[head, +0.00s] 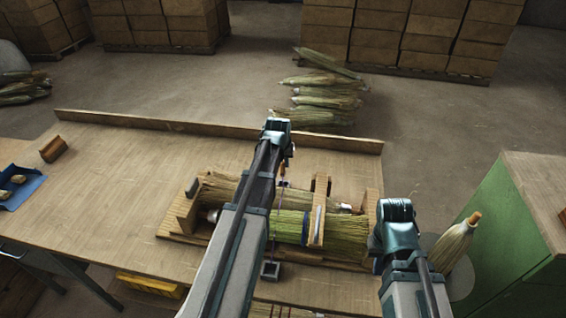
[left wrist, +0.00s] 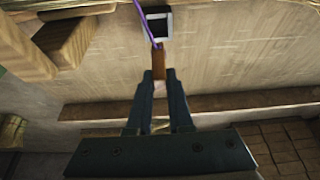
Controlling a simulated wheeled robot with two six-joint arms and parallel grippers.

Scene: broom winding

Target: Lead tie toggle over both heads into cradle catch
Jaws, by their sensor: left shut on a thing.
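Two broom heads lie side by side in a wooden cradle (head: 372,205): a pale one (head: 222,190) behind and a greener one (head: 345,232) in front. My left gripper (head: 284,160) reaches across them to the far side. In the left wrist view its fingers (left wrist: 159,74) are shut on the brown wooden toggle (left wrist: 158,58). The purple tie (head: 281,180) runs from the toggle; it also shows in the left wrist view (left wrist: 145,24). A dark square fitting (left wrist: 156,13) lies just beyond the toggle. My right gripper (head: 390,212) is by the cradle's right end; its jaws cannot be made out.
A raised rail (head: 210,128) edges the bench's far side. A blue tray (head: 22,190) and a small wooden block (head: 54,149) are at the left. A green cabinet (head: 500,235) and an upright broom head (head: 455,245) stand at the right.

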